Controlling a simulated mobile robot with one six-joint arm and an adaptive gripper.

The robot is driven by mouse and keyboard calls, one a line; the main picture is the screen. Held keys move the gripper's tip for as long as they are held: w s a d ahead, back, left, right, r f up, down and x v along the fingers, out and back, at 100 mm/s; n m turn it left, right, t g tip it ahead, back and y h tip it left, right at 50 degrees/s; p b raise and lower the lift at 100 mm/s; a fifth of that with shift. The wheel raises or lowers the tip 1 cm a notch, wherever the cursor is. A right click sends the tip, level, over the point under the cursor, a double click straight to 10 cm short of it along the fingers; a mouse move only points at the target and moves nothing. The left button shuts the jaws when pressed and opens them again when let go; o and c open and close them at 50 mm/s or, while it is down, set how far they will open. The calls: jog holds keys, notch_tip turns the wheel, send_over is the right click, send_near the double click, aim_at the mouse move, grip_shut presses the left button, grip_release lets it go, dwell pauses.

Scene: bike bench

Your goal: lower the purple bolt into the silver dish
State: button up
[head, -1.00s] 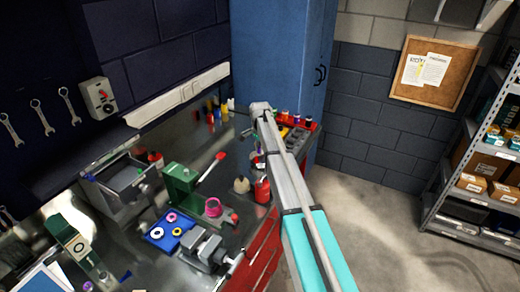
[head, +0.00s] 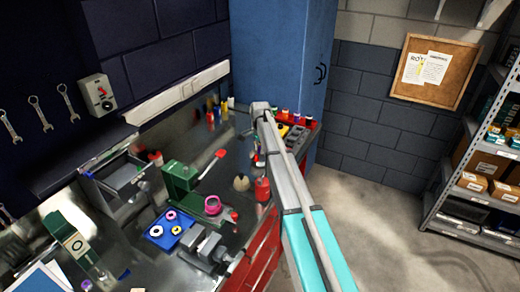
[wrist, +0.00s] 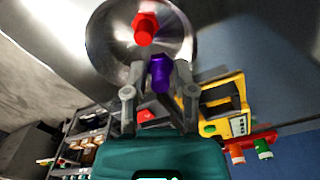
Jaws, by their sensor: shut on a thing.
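My gripper (wrist: 160,84) is shut on a purple bolt (wrist: 160,72), which sits between its two fingertips in the wrist view. The round silver dish (wrist: 181,33) is at the top of the wrist view, just beyond the fingertips. A red bolt (wrist: 146,28) appears within the dish's outline. The purple bolt overlaps the dish's near edge in the picture; I cannot tell the height between them. In the head view my arm hides the dish, and I cannot make out the purple bolt there.
A yellow device (wrist: 226,106) lies right of my gripper in the wrist view. A blue cabinet (head: 280,55) rises behind.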

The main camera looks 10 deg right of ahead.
aim_at(260, 147)
jog(key=shift+f, duration=0.3)
dwell(0.4)
jog(key=o, duration=1)
jog(key=shift+r, duration=0.1)
notch_tip(260, 147, up, 5)
jog(key=p, duration=0.4)
jog(key=shift+f, duration=0.2)
jog(key=shift+s+a+r+p, duration=0.1)
jog(key=shift+r+p, duration=0.2)
jog(key=shift+p, duration=0.1)
jog(key=shift+s+a+r+p, duration=2.25)
jog(key=shift+s+a, duration=0.5)
jog(key=shift+a, duration=0.2)
jog(key=shift+s+a+r+p, duration=2.3)
jog(key=shift+s+a, duration=0.4)
jog(key=shift+a, duration=0.2)
jog(key=shift+s+a+r+p, duration=2.25)
jog(key=shift+s+a, duration=0.5)
jog(key=shift+a, duration=0.2)
